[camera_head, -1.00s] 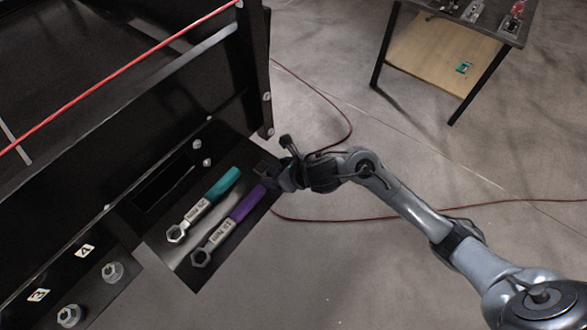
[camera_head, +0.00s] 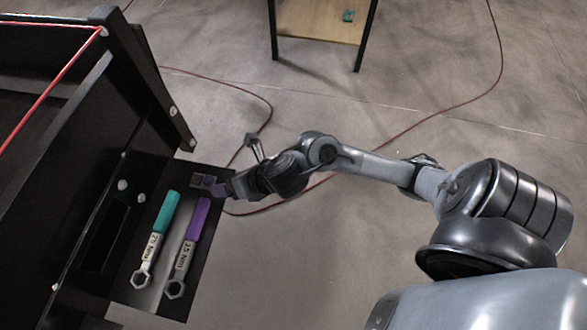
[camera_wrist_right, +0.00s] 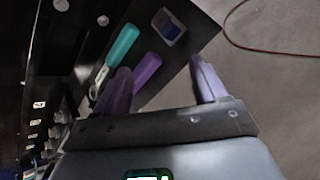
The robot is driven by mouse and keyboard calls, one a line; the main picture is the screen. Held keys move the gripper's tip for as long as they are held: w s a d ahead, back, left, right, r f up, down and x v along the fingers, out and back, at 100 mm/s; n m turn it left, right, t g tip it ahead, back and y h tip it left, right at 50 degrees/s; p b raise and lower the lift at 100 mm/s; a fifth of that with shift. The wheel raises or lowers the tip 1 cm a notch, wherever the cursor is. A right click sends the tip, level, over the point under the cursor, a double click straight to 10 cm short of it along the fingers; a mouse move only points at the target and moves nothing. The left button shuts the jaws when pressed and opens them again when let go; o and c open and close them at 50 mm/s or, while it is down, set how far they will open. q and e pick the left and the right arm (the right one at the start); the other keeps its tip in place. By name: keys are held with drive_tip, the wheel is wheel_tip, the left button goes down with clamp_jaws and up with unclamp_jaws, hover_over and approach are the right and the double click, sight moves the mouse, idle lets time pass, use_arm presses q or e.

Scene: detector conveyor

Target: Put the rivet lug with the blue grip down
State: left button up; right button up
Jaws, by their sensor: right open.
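A small grey block with a blue face (camera_wrist_right: 168,27), which looks like the lug with the blue grip, rests at the far end of the dark tray. In the head view a small grey piece (camera_head: 201,181) shows at that same corner, partly beside my right gripper (camera_head: 219,189). In the right wrist view my right gripper (camera_wrist_right: 163,70) is open, its two purple-grey fingers apart with nothing held between them. The block lies beyond the fingertips, apart from them. My left gripper is in neither view.
A teal-handled wrench (camera_head: 158,230) and a purple-handled wrench (camera_head: 191,238) lie side by side on the tray (camera_head: 215,215). A black frame (camera_head: 135,80) stands at the left. A red cable (camera_head: 262,118) crosses the floor. A table (camera_head: 320,18) stands at the back.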

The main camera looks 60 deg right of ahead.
drive_tip(key=s+f+m+g+h, duration=0.1)
drive_tip(key=s+f+m, duration=0.1)
drive_tip(key=m, duration=0.6)
drive_tip(key=s+d+f+m+h, duration=0.1)
drive_tip(key=s+f+m, duration=0.1)
drive_tip(key=s+m, duration=0.3)
drive_tip(key=m, duration=0.3)
drive_tip(key=shift+f+m+g, duration=0.25)
drive_tip(key=shift+m+g, duration=0.05)
drive_tip(key=shift+g, duration=0.1)
drive_tip(key=s+d+f+m+g, duration=0.1)
drive_tip(key=s+m, duration=0.2)
drive_tip(key=m, duration=0.1)
drive_tip(key=s+d+f+m+g, duration=0.1)
drive_tip(key=s+f+m, duration=0.1)
drive_tip(key=s+m, duration=0.2)
drive_tip(key=s+d+f+m+g, duration=0.1)
drive_tip(key=s+m+g, duration=0.1)
drive_tip(key=m, duration=0.3)
drive_tip(key=shift+s+f+m+h, duration=0.3)
drive_tip(key=shift+s+h, duration=0.1)
drive_tip(key=shift+s, duration=0.25)
drive_tip(key=shift+c, duration=1.2)
drive_tip(key=shift+w, duration=0.1)
